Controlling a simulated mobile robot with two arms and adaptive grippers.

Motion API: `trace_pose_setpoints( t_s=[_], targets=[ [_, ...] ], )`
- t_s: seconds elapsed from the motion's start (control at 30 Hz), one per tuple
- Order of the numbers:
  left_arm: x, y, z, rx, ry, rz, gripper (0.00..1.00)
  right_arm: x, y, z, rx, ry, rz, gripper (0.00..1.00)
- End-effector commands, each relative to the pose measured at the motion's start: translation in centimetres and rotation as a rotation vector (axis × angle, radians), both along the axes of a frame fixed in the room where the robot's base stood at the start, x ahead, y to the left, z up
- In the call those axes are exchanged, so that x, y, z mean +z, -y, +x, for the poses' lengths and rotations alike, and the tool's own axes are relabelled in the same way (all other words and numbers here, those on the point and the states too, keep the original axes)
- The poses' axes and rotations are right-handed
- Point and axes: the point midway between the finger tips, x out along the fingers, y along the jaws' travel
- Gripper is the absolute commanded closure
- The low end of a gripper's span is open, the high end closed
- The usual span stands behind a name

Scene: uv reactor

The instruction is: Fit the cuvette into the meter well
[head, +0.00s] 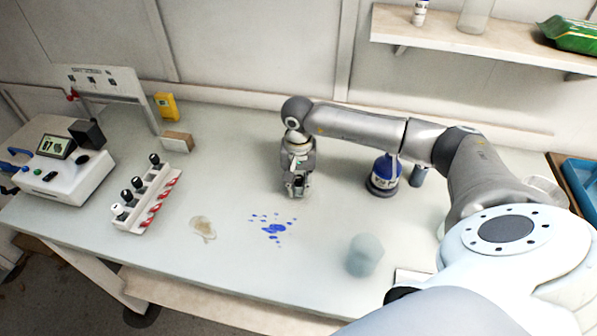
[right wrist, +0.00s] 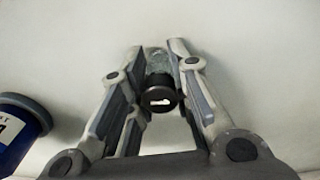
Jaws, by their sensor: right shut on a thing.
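The meter (head: 62,182) is a white box with a small lit screen at the left end of the bench. A dark round spot on its top may be the well (head: 82,159); its inside cannot be made out. My right gripper (head: 297,190) points down over the middle of the bench, well to the right of the meter. In the right wrist view its fingers are shut on the cuvette (right wrist: 160,97), a small clear vial with a black cap carrying a white mark. In the head view the cuvette is mostly hidden by the fingers. My left gripper is not in view.
A black cube (head: 88,133) sits by the meter's back. Blue spots (head: 274,228) and a brown stain (head: 203,227) mark the bench.

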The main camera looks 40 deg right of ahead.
Motion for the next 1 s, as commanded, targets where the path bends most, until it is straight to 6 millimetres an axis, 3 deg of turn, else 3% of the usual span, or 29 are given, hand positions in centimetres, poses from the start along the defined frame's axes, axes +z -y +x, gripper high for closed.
trace_pose_setpoints(
  t_s=[0.1, 0.13, 0.3, 0.73, 1.0],
  targets=[
    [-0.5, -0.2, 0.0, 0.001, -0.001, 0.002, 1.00, -0.4, 0.0, 0.0, 0.000, 0.000, 0.000, 1.00],
    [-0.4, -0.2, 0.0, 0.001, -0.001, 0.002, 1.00, -0.3, 0.0, 0.0, 0.000, 0.001, -0.001, 0.78],
    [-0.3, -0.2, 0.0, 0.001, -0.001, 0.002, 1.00, -0.2, 0.0, 0.0, 0.000, 0.000, 0.000, 0.59],
    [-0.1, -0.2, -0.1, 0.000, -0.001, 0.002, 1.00, 0.4, 0.0, 0.1, 0.000, 0.003, 0.000, 0.59],
    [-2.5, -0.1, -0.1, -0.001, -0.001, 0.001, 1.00, 5.8, 0.0, 0.2, 0.001, 0.006, 0.000, 0.59]
  ],
)
